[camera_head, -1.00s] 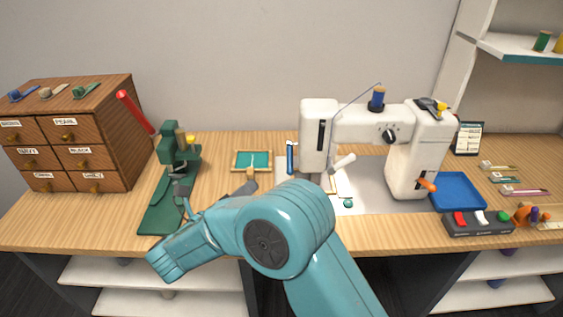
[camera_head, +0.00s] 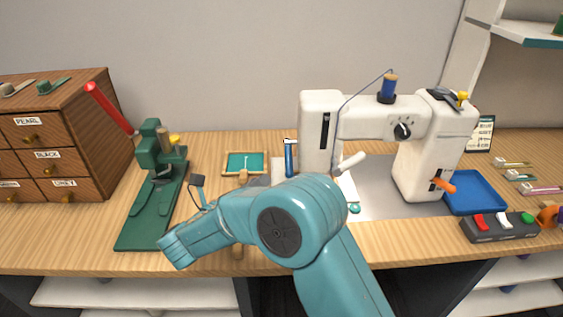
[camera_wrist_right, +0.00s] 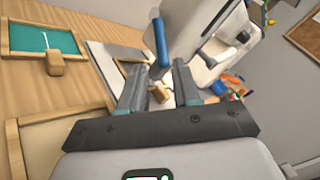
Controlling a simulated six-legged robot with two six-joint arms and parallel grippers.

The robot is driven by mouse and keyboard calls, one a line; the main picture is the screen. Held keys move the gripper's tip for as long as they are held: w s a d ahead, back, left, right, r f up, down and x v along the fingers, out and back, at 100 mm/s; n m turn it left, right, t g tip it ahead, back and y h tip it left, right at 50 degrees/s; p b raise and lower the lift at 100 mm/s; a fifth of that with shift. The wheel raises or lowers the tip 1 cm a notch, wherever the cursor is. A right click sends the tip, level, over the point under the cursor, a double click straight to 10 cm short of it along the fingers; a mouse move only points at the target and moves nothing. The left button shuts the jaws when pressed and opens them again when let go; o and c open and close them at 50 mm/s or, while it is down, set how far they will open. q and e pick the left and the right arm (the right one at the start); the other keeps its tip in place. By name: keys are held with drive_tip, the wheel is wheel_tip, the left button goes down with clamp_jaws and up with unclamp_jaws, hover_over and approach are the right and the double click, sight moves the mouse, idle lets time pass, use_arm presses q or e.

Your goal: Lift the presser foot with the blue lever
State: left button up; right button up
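The blue lever (camera_head: 289,157) stands upright at the left side of the white sewing machine (camera_head: 321,140). In the right wrist view the lever (camera_wrist_right: 161,42) is a blue bar just ahead of my fingertips, in line with the gap between them. My right gripper (camera_wrist_right: 159,80) is open and empty, apart from the lever. In the head view my teal right arm hides the gripper and the lower front of the machine. I cannot make out the presser foot. My left gripper is not in view.
A blue tray (camera_head: 475,192) and a switch box (camera_head: 499,227) are at the right. A wooden drawer cabinet (camera_head: 90,130) stands far left.

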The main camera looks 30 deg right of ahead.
sight(286, 161)
drive_tip(key=p+x, duration=0.1)
drive_tip(key=x, duration=0.8)
drive_tip(key=shift+d, duration=0.2)
drive_tip(key=shift+w+d+f, duration=0.1)
drive_tip(key=shift+d, duration=0.15)
clamp_jaws()
